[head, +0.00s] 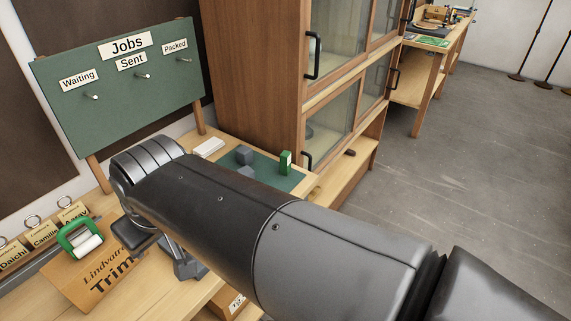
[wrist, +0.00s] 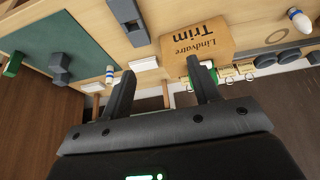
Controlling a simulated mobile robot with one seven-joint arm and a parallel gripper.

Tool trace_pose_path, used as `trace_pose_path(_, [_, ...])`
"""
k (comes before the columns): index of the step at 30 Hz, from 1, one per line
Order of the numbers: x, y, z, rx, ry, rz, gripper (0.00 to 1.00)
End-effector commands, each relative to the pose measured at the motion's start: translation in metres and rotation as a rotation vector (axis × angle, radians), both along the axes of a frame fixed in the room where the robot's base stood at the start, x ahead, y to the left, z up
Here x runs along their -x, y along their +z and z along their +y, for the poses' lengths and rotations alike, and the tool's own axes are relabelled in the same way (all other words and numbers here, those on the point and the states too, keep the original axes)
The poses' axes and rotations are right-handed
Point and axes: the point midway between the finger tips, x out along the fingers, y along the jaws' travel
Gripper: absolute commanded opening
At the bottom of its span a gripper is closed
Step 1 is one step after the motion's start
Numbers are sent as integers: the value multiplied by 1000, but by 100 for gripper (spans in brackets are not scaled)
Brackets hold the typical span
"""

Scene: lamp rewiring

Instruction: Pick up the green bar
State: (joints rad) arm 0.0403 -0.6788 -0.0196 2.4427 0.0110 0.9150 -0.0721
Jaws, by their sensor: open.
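A small green bar (head: 285,162) with a pale mark on its side stands upright on the dark green mat (head: 262,166), near its right end. In the wrist view, a green piece (wrist: 14,64) at the left edge of the mat (wrist: 60,35) looks like the same bar. My gripper (wrist: 160,66) is open, with nothing between its fingers. It is over the bench, beside the mat, well apart from the bar. My arm hides most of the gripper and the near part of the mat in the head view.
Grey blocks (head: 244,155) stand on the mat, left of the bar. A cardboard Trim box (head: 95,280) and a green-framed holder with a white roll (head: 80,239) are on the bench at lower left. A glass-doored cabinet (head: 250,70) rises behind the mat.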

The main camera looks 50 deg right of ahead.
Motion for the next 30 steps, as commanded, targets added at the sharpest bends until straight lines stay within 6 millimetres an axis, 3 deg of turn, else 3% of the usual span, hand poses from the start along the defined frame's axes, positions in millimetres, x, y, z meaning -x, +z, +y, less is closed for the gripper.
trace_pose_path(8, [-63, 16, -70, 23, 10, 100, 56])
trace_pose_path(15, [-107, 13, -153, 37, 28, 182, 56])
trace_pose_path(23, [-133, -10, -259, 46, 54, 271, 56])
trace_pose_path(30, [-133, -47, -364, 46, 88, 355, 56])
